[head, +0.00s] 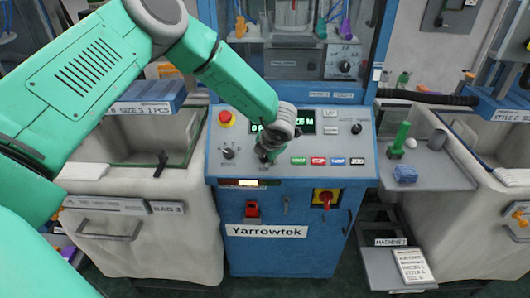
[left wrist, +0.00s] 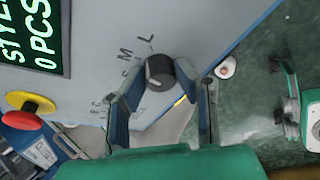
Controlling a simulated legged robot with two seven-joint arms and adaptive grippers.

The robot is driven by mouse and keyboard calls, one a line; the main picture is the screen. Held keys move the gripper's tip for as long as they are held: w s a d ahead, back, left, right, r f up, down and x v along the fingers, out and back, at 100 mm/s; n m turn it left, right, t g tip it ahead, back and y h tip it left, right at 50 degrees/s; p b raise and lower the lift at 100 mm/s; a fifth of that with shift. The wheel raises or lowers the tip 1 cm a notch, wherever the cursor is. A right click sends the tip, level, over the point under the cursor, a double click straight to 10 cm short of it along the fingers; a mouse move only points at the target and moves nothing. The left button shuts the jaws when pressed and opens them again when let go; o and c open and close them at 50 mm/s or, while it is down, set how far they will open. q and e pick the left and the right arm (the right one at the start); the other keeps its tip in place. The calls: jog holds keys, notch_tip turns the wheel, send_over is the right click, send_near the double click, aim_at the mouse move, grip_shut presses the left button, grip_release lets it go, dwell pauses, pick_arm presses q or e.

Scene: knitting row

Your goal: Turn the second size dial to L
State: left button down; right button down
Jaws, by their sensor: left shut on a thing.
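My left gripper (head: 267,152) reaches down onto the machine's sloped control panel (head: 340,172). In the left wrist view the gripper (left wrist: 161,80) is shut on a round black dial (left wrist: 161,72), one finger on each side. Printed letters, M and L among them, stand around the dial. I cannot tell surely which letter its pointer faces. In the head view the gripper hides this dial. Another black dial (head: 228,153) sits to its left. A green and grey part at the right edge of the left wrist view may be my right gripper (left wrist: 278,92); its jaws are unclear.
A red stop button (head: 226,118) is at the panel's upper left, beside a green-lettered display (head: 302,122). Coloured push buttons (head: 318,161) and a black knob (head: 356,129) lie to the right. A shelf (head: 440,172) with a green tool stands at the right.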

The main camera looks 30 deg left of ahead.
pick_arm(q)
jog(key=m+y+p, duration=0.1)
jog(key=m, duration=0.2)
jog(key=shift+d, duration=0.1)
jog(key=shift+m+t+y+p, duration=0.3)
jog(key=shift+m+t+p, duration=0.1)
jog(key=shift+m, duration=1.1)
jog(key=c, duration=1.3)
grip_release()
